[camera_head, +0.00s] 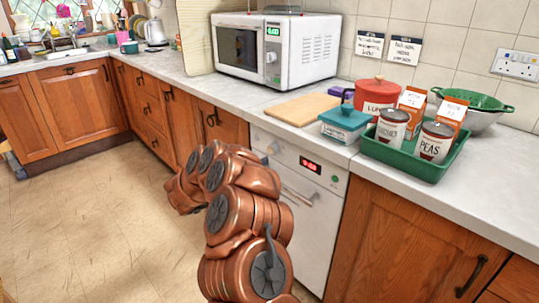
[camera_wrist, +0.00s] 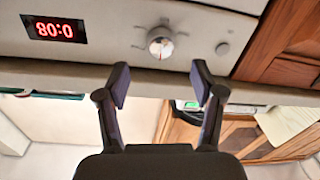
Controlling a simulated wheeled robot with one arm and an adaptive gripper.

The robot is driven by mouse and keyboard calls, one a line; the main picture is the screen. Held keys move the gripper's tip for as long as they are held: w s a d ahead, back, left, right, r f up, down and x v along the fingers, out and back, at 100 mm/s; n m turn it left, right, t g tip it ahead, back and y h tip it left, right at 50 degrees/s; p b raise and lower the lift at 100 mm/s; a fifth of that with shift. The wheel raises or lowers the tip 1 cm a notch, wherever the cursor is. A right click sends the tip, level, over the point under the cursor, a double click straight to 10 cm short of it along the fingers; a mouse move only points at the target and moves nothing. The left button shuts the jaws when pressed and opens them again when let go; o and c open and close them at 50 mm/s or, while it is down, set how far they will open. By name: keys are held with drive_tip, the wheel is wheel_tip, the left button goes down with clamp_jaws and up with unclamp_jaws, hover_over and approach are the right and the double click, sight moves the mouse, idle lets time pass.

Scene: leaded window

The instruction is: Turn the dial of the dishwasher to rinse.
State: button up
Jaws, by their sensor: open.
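The white dishwasher (camera_head: 312,215) stands under the counter. Its dial (camera_wrist: 160,42) is a round silver knob on the pale control panel in the wrist view, which looks upside down. The dial also shows in the head view (camera_head: 272,148), left of the red display. I cannot read any setting labels around it. My gripper (camera_wrist: 160,80) is open and empty, its two dark fingers spread on either side below the dial in the wrist view, apparently not touching it. In the head view my copper-coloured arm hides the gripper and part of the dishwasher front.
The dishwasher's red display (camera_wrist: 55,29) is beside the dial, with a small round button (camera_wrist: 222,48) on the other side. A bar handle (camera_head: 298,193) crosses the door. Above, the counter holds a green tray (camera_head: 405,160), a teal-lidded box (camera_head: 345,123) and a microwave (camera_head: 305,50).

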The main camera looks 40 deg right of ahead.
sight(271, 151)
drive_tip(key=shift+w+d, duration=0.15)
drive_tip(key=shift+d, duration=3.35)
drive_tip(key=shift+c, duration=0.2)
drive_tip(key=c, duration=1.1)
